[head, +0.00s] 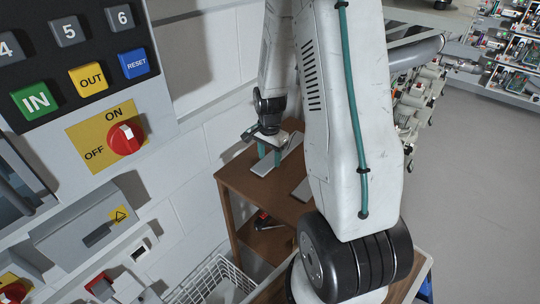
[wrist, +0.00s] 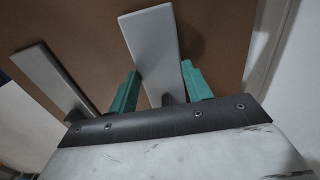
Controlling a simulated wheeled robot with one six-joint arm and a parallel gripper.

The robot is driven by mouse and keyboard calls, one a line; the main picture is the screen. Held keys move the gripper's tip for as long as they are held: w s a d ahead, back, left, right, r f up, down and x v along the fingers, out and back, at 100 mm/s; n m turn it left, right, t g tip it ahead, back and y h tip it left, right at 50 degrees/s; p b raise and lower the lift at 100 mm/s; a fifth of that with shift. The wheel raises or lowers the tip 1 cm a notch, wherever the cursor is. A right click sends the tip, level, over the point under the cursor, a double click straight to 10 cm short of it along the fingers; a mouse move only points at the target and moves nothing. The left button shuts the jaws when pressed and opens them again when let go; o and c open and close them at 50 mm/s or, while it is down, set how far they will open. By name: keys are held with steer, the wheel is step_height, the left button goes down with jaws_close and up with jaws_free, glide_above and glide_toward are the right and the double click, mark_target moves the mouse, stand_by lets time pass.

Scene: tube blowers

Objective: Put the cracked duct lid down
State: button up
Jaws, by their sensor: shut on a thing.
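A flat grey lid (wrist: 152,42) lies between the two teal fingers of my gripper (wrist: 160,92) in the wrist view, and my gripper is shut on it. In the head view the held lid (head: 291,148) is at the top of a brown wooden stand (head: 232,178), under my gripper (head: 269,154). I cannot tell whether it rests on the wood or hangs just above it. No crack can be made out. A second grey plate (wrist: 50,75) lies on the stand to the left in the wrist view, apart from the fingers.
A white wall stands behind the stand. A red and black object (head: 263,222) is on the stand's lower shelf. A white wire basket (head: 212,282) is at the bottom. A control panel with a red knob (head: 126,137) is at left. Bare brown top shows around the plates.

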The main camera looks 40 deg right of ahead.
steer(key=shift+f, duration=0.25)
steer(key=o, duration=1.4)
steer(key=shift+c, duration=0.2)
step_height(320, 180, up, 12)
steer(key=s+a+r+n, duration=0.3)
steer(key=a+r+n, duration=0.1)
steer(key=a+r, duration=0.3)
steer(key=s+a+r+n, duration=0.4)
steer(key=s+a+n, duration=0.2)
steer(key=s, duration=0.3)
steer(key=s+a+r+n+t, duration=0.1)
steer(key=s+a+r+n, duration=0.4)
steer(key=s+a, duration=0.3)
steer(key=shift+s+r+n, duration=0.3)
steer(key=shift+s+n, duration=0.1)
steer(key=shift+n, duration=0.3)
